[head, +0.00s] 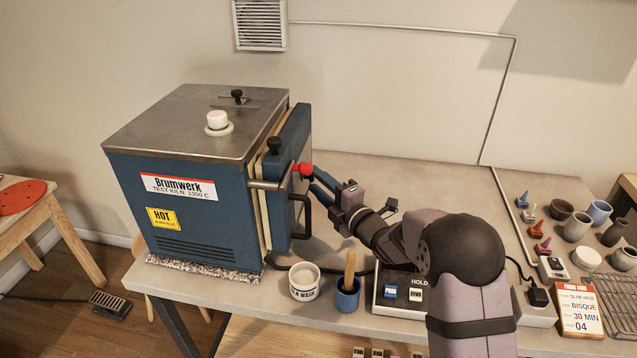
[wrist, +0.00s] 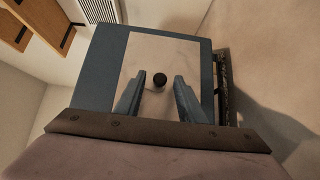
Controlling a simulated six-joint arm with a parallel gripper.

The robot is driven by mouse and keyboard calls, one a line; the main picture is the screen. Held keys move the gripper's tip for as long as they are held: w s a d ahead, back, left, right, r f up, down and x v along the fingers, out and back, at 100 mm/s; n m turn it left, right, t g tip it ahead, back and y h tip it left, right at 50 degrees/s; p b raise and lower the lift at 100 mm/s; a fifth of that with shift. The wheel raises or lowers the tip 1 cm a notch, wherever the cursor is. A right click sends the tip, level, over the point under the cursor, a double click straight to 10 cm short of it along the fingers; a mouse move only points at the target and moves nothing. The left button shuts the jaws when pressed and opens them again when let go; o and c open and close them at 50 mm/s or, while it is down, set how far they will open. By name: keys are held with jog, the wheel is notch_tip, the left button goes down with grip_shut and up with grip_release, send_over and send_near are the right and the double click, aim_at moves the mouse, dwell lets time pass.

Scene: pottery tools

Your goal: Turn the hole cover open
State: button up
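The blue kiln (head: 200,220) stands at the left end of the table, with its door (head: 291,150) on the right side. In the wrist view the door's face has a pale plate (wrist: 185,58) with a small round dark piece (wrist: 160,80) on it, likely the hole cover or its knob. In the head view this face is hidden, seen nearly edge-on. My gripper (head: 318,182) is close to the door face. In the wrist view my gripper (wrist: 156,84) is open, its two blue fingers either side of the dark piece. Contact cannot be told.
A red-tipped bar (head: 303,169) and a dark handle (head: 302,218) stick out by the door, near my fingers. A white cup (head: 304,281), a blue pot (head: 347,295) and a switch box (head: 392,292) stand in front. Pottery fills the right end.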

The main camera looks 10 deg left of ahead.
grip_shut()
